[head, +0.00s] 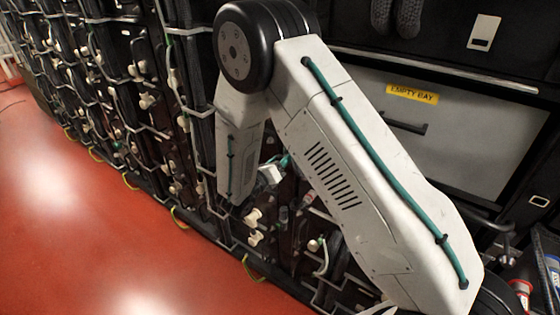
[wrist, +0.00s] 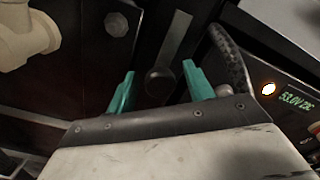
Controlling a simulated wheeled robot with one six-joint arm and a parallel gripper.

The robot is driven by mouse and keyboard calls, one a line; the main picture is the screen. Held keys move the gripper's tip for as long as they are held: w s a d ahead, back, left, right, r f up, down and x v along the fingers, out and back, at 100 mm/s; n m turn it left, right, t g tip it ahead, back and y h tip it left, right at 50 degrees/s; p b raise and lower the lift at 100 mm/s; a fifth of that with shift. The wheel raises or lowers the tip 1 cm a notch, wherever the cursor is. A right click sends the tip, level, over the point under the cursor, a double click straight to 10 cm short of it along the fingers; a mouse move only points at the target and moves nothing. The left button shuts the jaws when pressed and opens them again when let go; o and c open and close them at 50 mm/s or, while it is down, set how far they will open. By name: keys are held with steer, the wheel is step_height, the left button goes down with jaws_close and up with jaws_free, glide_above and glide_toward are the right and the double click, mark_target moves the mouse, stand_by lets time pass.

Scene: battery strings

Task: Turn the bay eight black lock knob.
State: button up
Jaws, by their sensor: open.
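A black round knob (wrist: 159,83) shows in the wrist view on a dark panel, in the gap between my fingertips. A grey strip (wrist: 173,38) lies just above it. My gripper (wrist: 158,76) is open, with one teal finger on each side of the knob. I see a gap on both sides, and I cannot tell how far the fingers reach along the knob. In the head view my gripper (head: 285,161) is small and partly hidden by my arm against the battery rack. The knob cannot be made out there, and no bay number is readable.
A cream fitting (wrist: 28,35) is at upper left in the wrist view. A black cable (wrist: 230,58) and a lit display (wrist: 296,98) are close on the right. In the head view, the drawer labelled EMPTY BAY (head: 412,94) is behind my arm. Red floor (head: 80,220) is clear at left.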

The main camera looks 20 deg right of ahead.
steer(key=c, duration=1)
steer(key=shift+o, duration=0.2)
steer(key=shift+m, duration=0.4)
steer(key=m, duration=0.3)
steer(key=shift+m, duration=0.3)
steer(key=m, duration=1.3)
steer(key=shift+m, duration=0.4)
steer(key=shift+a, duration=0.1)
